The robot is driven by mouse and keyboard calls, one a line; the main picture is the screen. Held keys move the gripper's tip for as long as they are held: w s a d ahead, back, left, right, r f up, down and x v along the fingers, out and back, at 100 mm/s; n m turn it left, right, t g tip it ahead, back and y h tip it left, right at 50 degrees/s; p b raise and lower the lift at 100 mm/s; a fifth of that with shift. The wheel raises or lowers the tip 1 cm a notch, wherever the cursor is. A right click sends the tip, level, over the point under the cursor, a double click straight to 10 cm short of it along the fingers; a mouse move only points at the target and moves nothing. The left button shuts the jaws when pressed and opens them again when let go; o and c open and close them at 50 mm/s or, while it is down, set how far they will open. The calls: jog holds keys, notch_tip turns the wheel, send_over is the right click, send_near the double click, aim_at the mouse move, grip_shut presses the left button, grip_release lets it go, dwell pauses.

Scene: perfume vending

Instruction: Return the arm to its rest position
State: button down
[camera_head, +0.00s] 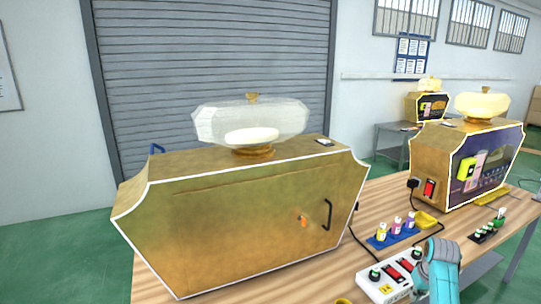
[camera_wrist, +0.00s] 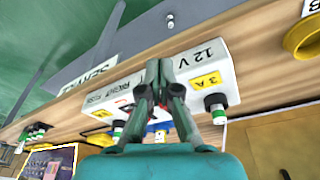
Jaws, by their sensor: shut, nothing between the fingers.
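My gripper (camera_wrist: 160,80) shows in the wrist view with its two dark fingers together and nothing between them. The fingers are in front of a white fuse box (camera_wrist: 208,72) marked "12 V" and "3 A". I cannot tell whether they touch it. In the head view the teal end of my arm (camera_head: 438,268) is at the lower right, beside the same white box (camera_head: 378,288) with its red switches. The fingers themselves are not clear there.
A large gold machine (camera_head: 240,225) with a glass bowl stands on the wooden table (camera_head: 395,192). A second machine (camera_head: 440,165) stands at the right. Small bottles on a blue rack (camera_head: 392,238), a yellow dish (camera_head: 427,220) and black cables lie between them.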

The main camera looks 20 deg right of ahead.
jog(key=s+a+f+n+t+h, duration=0.1)
jog(key=s+a+f+t, duration=0.15)
jog(key=a+f, duration=1.2)
jog(key=s+a+f+n+t, duration=0.1)
jog(key=s+a+f+t, duration=0.1)
jog(key=s+a, duration=0.5)
jog(key=s+a+f+t, duration=0.1)
jog(key=s+a+f, duration=0.25)
jog(key=a, duration=0.65)
jog(key=s+a+r+n+t, duration=0.1)
jog(key=s+a+r+t, duration=0.1)
jog(key=s+a+r, duration=0.45)
jog(key=s+a+r+t, duration=0.2)
jog(key=s+a+r, duration=0.15)
jog(key=s, duration=0.65)
jog(key=s+a+r+n+t+y, duration=0.1)
jog(key=s+a+r, duration=0.1)
jog(key=s+r, duration=0.3)
jog(key=s+a+r+t+y, duration=0.1)
jog(key=s+r, duration=0.4)
jog(key=r, duration=0.6)
jog(key=shift+s+a+r+n+t, duration=0.25)
jog(key=shift+s+a+n+t, duration=0.15)
jog(key=shift+a+t, duration=0.4)
jog(key=c, duration=1.9)
grip_release()
jog(key=shift+a, duration=0.15)
